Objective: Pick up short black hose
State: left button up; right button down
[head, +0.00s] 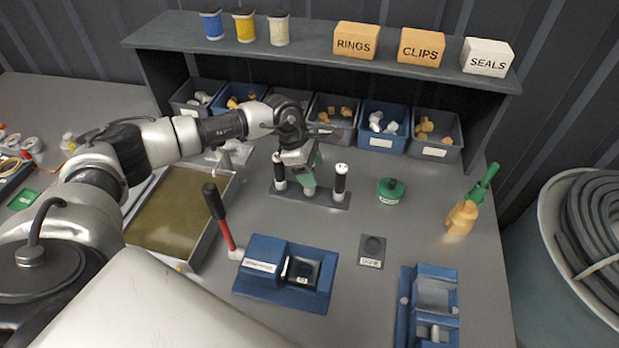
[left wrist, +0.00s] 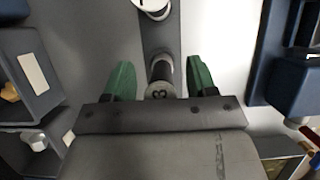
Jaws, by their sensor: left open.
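A dark stand plate (head: 325,199) on the bench holds upright black cylindrical pieces with pale bands, one at the right (head: 340,184) and one at the left (head: 279,170); I take these for the hoses. My left gripper (head: 308,178) is over the middle of the stand, pointing down, and hides part of it. In the left wrist view its green fingers (left wrist: 160,82) are open, one on each side of a dark upright piece (left wrist: 160,90) with a marked grey end. Contact is not visible. I cannot tell which piece this is in the head view.
Parts bins (head: 384,128) stand behind under a shelf (head: 300,48). A green-capped jar (head: 390,191) is right of the stand.

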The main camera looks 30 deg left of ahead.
pick_arm(q)
jog(key=shift+d+f, duration=0.15)
jog(key=shift+f, duration=0.15)
grip_shut()
